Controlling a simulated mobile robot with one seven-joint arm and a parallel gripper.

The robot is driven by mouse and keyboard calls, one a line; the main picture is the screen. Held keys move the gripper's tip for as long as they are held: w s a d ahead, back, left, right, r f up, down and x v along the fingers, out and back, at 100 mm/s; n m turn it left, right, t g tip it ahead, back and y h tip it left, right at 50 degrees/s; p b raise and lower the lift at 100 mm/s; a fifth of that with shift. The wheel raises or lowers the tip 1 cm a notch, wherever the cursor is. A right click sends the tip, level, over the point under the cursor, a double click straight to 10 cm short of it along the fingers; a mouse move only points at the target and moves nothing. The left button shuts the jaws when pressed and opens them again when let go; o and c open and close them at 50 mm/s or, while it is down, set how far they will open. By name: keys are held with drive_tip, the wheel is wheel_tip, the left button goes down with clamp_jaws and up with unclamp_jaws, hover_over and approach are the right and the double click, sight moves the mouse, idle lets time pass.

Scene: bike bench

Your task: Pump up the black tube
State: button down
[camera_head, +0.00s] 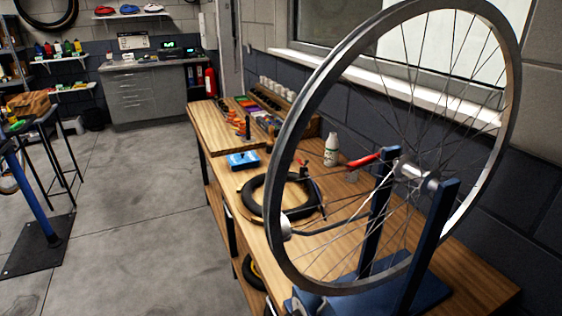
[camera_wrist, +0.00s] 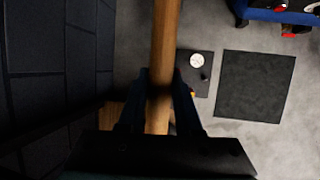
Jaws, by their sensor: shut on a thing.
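The black tube (camera_head: 248,198) lies as a ring on the wooden bench in the head view, partly behind the wheel rim. My gripper (camera_wrist: 161,78) shows in the wrist view, shut around a wooden bar (camera_wrist: 165,35) that runs up out of the picture. Past it on the floor is a dark plate with a white round dial (camera_wrist: 197,60). It may belong to a floor pump, but I cannot tell whether the bar joins it. In the head view a dark hose (camera_head: 325,231) runs near the rim from a pale round piece (camera_head: 286,229). My gripper is not in the head view.
A spoked wheel (camera_head: 508,110) stands in a blue truing stand (camera_head: 433,250) on the bench (camera_head: 215,130). A white bottle (camera_head: 331,152) and a blue box (camera_head: 242,160) stand behind the tube. A dark mat (camera_wrist: 255,85) lies on the floor.

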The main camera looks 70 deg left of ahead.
drive_tip(key=shift+f+b, duration=0.75)
drive_tip(key=shift+f, duration=0.2)
drive_tip(key=c, duration=0.5)
unclamp_jaws()
drive_tip(key=shift+r, duration=0.1)
drive_tip(key=p+v, duration=0.4)
drive_tip(key=v, duration=0.8)
drive_tip(key=shift+s+a+r, duration=0.1)
drive_tip(key=shift+a+r, duration=0.05)
drive_tip(key=shift+r, duration=0.2)
